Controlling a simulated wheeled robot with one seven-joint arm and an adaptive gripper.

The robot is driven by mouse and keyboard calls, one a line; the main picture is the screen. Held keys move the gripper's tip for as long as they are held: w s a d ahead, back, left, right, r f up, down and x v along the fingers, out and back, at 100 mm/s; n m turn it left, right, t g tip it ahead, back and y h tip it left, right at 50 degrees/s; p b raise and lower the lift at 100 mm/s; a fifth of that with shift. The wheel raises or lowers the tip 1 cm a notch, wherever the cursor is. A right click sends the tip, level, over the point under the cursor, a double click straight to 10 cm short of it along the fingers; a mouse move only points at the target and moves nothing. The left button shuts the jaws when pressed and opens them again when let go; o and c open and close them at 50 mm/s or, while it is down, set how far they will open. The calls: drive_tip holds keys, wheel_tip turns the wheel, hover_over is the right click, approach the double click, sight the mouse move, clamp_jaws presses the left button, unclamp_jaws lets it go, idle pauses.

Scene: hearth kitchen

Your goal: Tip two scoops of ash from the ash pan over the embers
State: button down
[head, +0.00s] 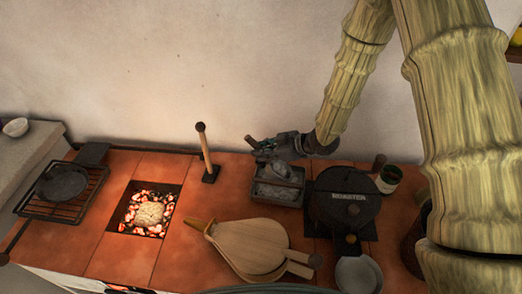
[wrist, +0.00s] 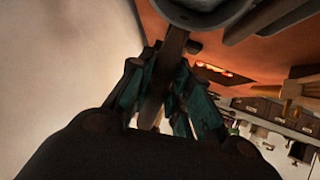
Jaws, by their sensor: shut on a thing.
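The ash pan (head: 299,200) is a dark rectangular pan with grey ash, right of centre on the tiled hearth in the head view. The embers (head: 129,218) glow red and white in a square pit to the left, with a pale tan lump (head: 149,213) on them. My gripper (head: 266,148) is above the back of the ash pan, shut on the brown handle of a scoop (head: 252,142). The wrist view shows the handle (wrist: 173,55) between the fingers and a grey metal part at the top edge. The scoop's load is hidden.
A black round roaster (head: 343,203) stands close right of the pan, with a can (head: 389,179) behind it. Bellows (head: 250,247) lie in front. An upright wooden-handled tool (head: 205,153) stands between pan and embers. A rack with a skillet (head: 62,182) is far left.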

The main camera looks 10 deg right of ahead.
drive_tip(key=shift+r, duration=0.1)
wheel_tip(320, 180, up, 7)
drive_tip(key=g+h+p, duration=0.1)
drive_tip(key=h+p, duration=0.2)
drive_tip(key=p, duration=0.8)
drive_tip(key=shift+h, duration=0.3)
idle(0.3)
